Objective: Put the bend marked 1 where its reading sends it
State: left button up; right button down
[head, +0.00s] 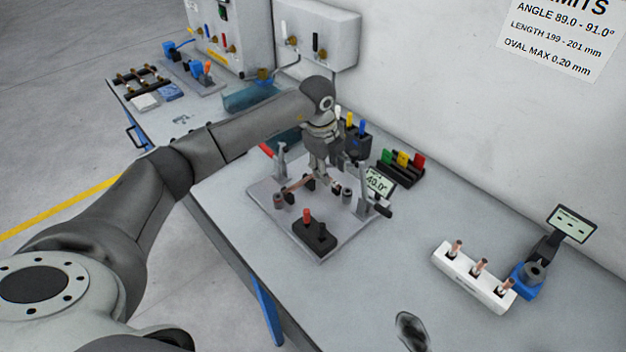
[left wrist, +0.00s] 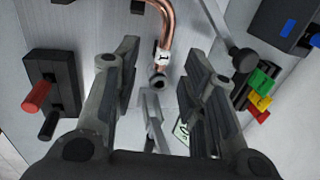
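The copper bend marked 1 (left wrist: 166,28) shows at the top of the left wrist view, its white tag (left wrist: 163,57) near the open tube end. In the head view the bend (head: 298,185) lies on the grey gauge fixture (head: 262,197), partly hidden by my gripper. My left gripper (head: 326,184) is low over the fixture. In the left wrist view its fingers (left wrist: 158,95) are apart, with the tagged end between or just beyond them; contact is not visible. The fixture's display (head: 377,183) is partly covered; its reading ends in "0.0°". My right gripper is not in view.
A wall sheet (head: 553,35) gives angle 89.0–91.0°, length 199–201 mm, oval max 0.20 mm. Green, yellow and red tabs (head: 402,160) stand behind the fixture. A white block (head: 455,277) holds three copper pieces beside a blue gauge (head: 526,281). The front-right bench is mostly clear.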

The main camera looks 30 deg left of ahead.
aim_at(334, 182)
pick_arm(q)
jog(key=shift+w+d+f+p, duration=0.1)
jog(key=shift+d+f+p, duration=0.05)
jog(key=shift+f+p, duration=0.2)
jog(key=f, duration=0.1)
jog(key=w+f+p, duration=0.1)
jog(key=f, duration=0.1)
jog(key=shift+d+f+p, duration=0.15)
jog(key=shift+d+p, duration=0.05)
jog(key=shift+p, duration=0.1)
jog(key=shift+f, duration=0.45)
grip_shut()
